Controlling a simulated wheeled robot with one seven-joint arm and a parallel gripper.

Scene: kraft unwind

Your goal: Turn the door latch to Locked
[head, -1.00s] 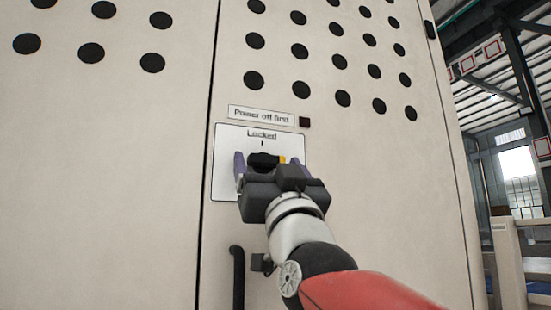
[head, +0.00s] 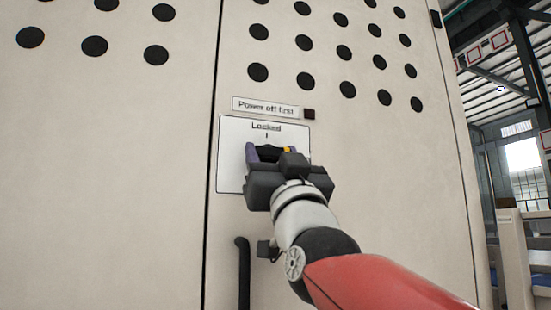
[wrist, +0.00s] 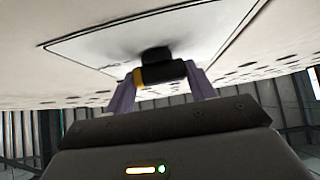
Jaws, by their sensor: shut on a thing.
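The door latch (head: 270,153) is a black turn handle with a yellow end, on a white plate (head: 232,165) marked "Locked" with a short tick at the top. Its bar lies roughly crosswise, with the yellow end to the right in the head view, away from the tick. My gripper (head: 276,156) is shut on the latch, its purple fingers at the bar's two ends. In the wrist view the latch (wrist: 163,72) sits between the fingertips, yellow end at the left. My gripper's body hides the lower plate in the head view.
The latch is on a pale cabinet door (head: 400,190) with round black holes. A "Power off first" label (head: 265,107) and a small dark square (head: 309,114) are above the plate. A black vertical door handle (head: 243,275) is below, left of my arm.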

